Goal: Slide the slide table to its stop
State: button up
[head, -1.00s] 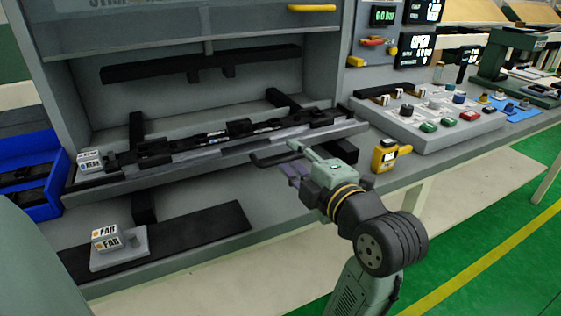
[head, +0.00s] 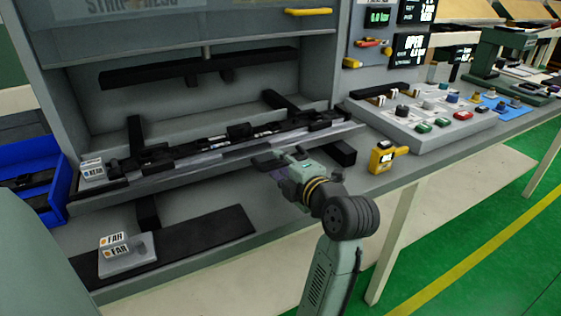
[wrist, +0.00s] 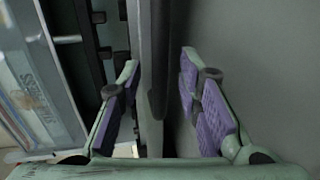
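The slide table (head: 215,165) is a long grey tray carrying a black strip-shaped fixture, set across black rails in the press opening. A dark bar handle (head: 263,162) sticks out from its front edge. My gripper (head: 283,163) is at this handle, in front of the table. In the wrist view my gripper (wrist: 160,105) is open, with purple pads on both sides of the dark handle (wrist: 157,85). Gaps show between pads and handle. A NEAR block (head: 92,169) sits at the table's left end. The stop itself cannot be made out.
A FAR block (head: 115,246) stands on a small plate on the bench at lower left. A blue bin (head: 60,183) is at the left. A yellow handheld device (head: 384,157) stands right of my gripper, before a button panel (head: 425,125). A black rail (head: 335,151) extends beneath the table.

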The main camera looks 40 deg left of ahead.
jog(key=shift+w+a, duration=0.1)
jog(key=shift+a, duration=0.2)
jog(key=shift+c, duration=0.4)
grip_shut()
dwell(0.4)
